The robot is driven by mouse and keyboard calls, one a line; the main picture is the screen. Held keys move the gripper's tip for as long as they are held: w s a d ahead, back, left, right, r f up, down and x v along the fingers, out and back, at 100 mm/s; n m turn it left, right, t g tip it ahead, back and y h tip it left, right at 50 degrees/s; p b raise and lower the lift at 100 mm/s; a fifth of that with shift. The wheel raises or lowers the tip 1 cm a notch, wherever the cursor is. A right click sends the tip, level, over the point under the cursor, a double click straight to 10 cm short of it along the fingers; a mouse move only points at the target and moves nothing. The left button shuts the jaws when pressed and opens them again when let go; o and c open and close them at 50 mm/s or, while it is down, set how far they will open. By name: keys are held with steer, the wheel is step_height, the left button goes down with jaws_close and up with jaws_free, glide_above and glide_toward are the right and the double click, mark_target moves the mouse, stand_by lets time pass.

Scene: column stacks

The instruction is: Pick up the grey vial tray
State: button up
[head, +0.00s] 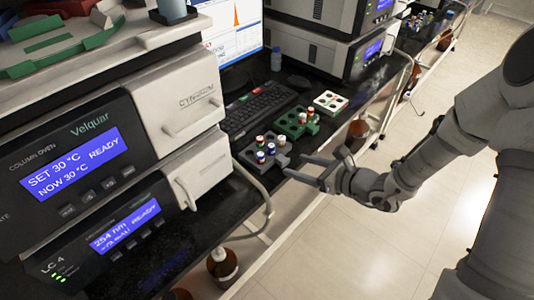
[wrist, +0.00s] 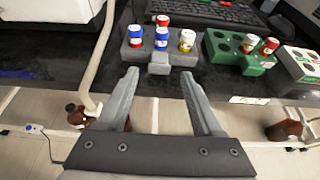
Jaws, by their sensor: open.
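The grey vial tray (head: 249,157) lies on the black bench top, in front of the keyboard. It holds several vials with red, white and blue colouring. In the wrist view the grey tray (wrist: 134,56) sits at the top centre, beyond the fingertips, with a tab on its near side. My gripper (head: 297,168) is open and empty at the bench's front edge, just right of the tray in the head view. In the wrist view my gripper's fingers (wrist: 160,74) are spread wide and point toward the tray, apart from it.
A green vial tray (head: 296,124) with vials and a white tray (head: 330,102) stand beyond the grey one. The keyboard (head: 256,107) lies behind. Brown bottles (head: 222,264) stand below the bench.

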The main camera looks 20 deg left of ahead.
mark_target(286, 161)
steer(key=b+x, duration=0.1)
steer(key=x, duration=0.3)
steer(key=shift+a, duration=0.4)
jaws_close()
